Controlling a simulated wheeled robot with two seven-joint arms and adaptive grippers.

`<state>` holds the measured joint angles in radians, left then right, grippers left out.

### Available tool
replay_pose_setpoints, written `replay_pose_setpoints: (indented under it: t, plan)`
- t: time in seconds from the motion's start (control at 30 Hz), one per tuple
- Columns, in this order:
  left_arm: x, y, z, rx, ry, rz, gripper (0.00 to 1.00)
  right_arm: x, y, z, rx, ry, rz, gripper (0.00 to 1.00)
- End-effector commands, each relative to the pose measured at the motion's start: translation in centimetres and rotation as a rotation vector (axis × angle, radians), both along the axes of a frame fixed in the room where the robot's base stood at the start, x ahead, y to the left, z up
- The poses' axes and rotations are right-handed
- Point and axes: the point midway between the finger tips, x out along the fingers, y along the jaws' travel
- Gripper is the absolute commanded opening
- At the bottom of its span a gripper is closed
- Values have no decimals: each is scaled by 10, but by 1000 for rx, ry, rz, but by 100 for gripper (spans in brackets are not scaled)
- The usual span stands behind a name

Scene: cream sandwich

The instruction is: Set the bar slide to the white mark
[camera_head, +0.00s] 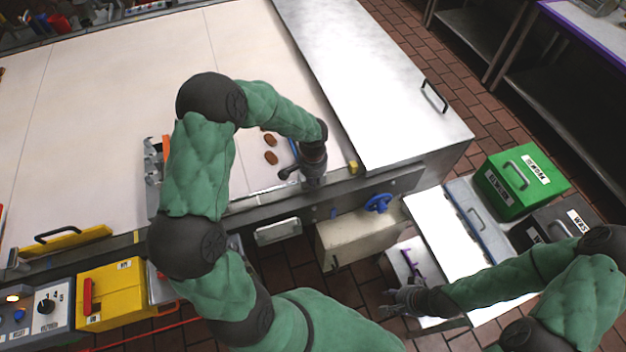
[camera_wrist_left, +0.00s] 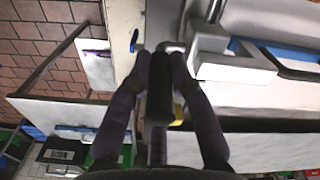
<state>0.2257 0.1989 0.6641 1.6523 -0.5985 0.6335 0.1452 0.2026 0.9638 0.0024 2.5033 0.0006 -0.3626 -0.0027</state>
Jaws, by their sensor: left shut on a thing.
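My left gripper (camera_head: 300,172) is over the front rail (camera_head: 262,199) of the cream-coloured work surface. In the left wrist view, the two fingers of my left gripper (camera_wrist_left: 165,65) close around a dark upright handle (camera_wrist_left: 159,95), which I take to be the bar slide's handle. The gripper and arm hide most of the slide in the head view. A yellow block (camera_head: 353,167) sits on the rail just right of the gripper. I cannot make out the white mark. My right gripper (camera_head: 388,299) appears open and empty, low at the right, near a white panel.
Brown biscuits (camera_head: 271,158) lie on the cream surface (camera_head: 90,110) just behind my left gripper. A blue handwheel (camera_head: 378,203) is below the rail. A green box (camera_head: 520,182) stands at the right, and a yellow box (camera_head: 110,293) at the lower left.

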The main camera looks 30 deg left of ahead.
Motion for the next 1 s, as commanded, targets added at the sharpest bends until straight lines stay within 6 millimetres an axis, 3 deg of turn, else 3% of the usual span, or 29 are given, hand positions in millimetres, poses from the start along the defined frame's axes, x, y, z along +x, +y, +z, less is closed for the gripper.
replay_pose_setpoints:
  t: [0.23, 0.7, 1.0]
  plan:
    - [-13, 12, 0, 1, -1, 4, 0, 0, 0, -2, 0, 0, 0, 40]
    - [-98, 84, 1, 2, 1, 8, 0, 0, 0, -4, 0, 0, 0, 40]
    - [-126, 108, 1, 2, 0, 3, 0, 0, 0, -2, 0, 0, 0, 40]
